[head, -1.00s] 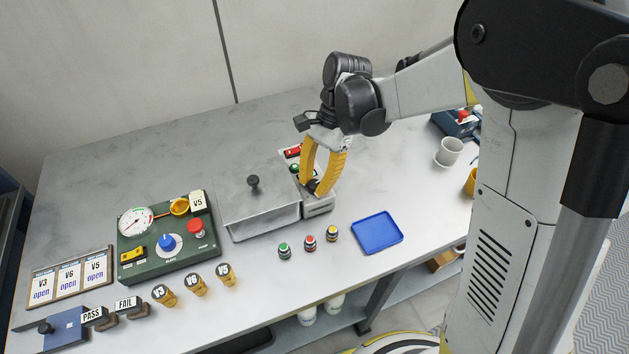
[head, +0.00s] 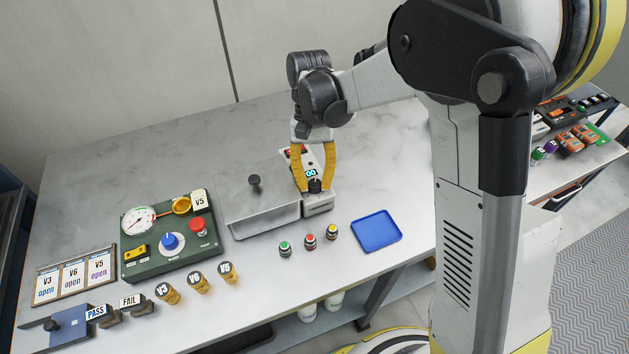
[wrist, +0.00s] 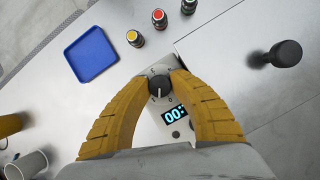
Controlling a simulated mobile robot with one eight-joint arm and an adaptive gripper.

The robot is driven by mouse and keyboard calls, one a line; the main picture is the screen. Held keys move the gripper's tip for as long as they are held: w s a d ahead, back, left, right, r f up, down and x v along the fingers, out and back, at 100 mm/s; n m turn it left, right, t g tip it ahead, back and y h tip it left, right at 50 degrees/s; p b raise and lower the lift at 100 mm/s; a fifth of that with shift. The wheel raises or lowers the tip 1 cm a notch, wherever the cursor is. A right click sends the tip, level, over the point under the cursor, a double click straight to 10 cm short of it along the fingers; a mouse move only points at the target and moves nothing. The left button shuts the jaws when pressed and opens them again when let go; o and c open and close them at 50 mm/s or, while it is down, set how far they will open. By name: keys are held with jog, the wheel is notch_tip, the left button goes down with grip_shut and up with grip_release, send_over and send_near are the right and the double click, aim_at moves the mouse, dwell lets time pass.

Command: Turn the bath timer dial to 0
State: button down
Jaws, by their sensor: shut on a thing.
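The bath timer is a light box with a black round dial (wrist: 158,88) on its top and a lit display (wrist: 174,114) reading "00", partly hidden by a finger. A pale pointer line on the dial points toward the display side; the small marks around it are too small to read surely. In the head view the timer (head: 318,207) stands at the right end of the metal bath. My gripper (head: 315,184) has its two yellow fingers shut on the dial from both sides, and the same grip shows in the wrist view (wrist: 160,82).
The lidded metal bath (head: 262,219) with a black knob (head: 253,181) is directly left of the timer. Small capped bottles (head: 310,241) and a blue tray (head: 377,231) lie in front and right. A green gauge panel (head: 170,240) stands further left. The back of the bench is clear.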

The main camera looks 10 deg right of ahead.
jog(key=shift+n, duration=0.4)
jog(key=c, duration=1.1)
grip_release()
jog(key=shift+c, duration=0.2)
